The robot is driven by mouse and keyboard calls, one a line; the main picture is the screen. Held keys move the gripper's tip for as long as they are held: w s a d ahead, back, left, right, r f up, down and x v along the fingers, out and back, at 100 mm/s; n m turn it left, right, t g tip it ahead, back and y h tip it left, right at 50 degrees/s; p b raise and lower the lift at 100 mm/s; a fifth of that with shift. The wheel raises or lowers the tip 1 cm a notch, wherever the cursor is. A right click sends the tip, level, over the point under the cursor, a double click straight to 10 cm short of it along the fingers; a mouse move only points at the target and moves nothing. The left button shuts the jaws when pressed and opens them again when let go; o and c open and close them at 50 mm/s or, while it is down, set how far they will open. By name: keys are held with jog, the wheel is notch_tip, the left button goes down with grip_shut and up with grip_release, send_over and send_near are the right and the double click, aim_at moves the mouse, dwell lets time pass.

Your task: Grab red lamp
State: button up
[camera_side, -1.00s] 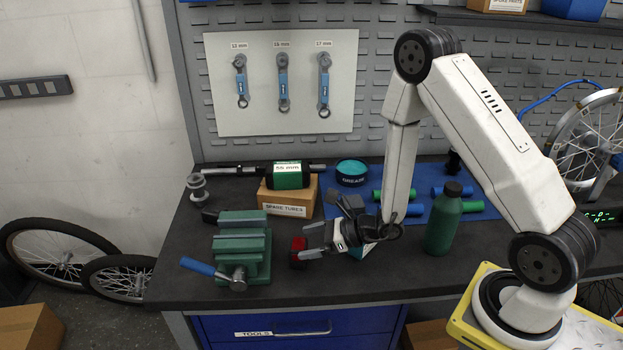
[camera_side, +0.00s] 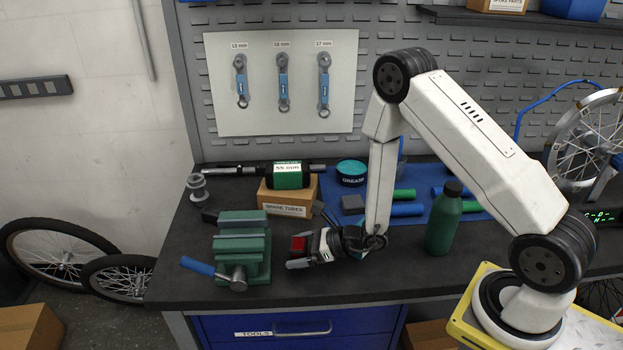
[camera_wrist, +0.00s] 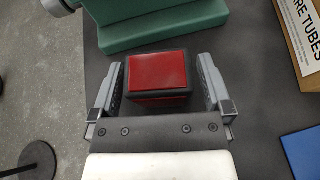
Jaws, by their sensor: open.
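The red lamp (camera_side: 298,244) is a small block with a red face and dark edges on the dark bench, just right of the green vise (camera_side: 243,250). In the wrist view the lamp (camera_wrist: 157,74) lies between the two fingers of my gripper (camera_wrist: 160,88). The fingers are apart, with a gap on each side of the lamp. In the side view my gripper (camera_side: 300,250) is low over the bench around the lamp, and it partly hides it.
The green vise (camera_wrist: 165,24) stands just beyond the lamp. A spare tubes box (camera_side: 289,201) is behind, and a green bottle (camera_side: 444,220) stands to the right. A blue mat (camera_side: 480,195) with several grips lies at the back right. The bench's front edge is close.

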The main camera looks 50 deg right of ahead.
aim_at(298, 244)
jog(key=c, duration=1.2)
jog(key=shift+r, duration=0.15)
jog(key=shift+r, duration=4.85)
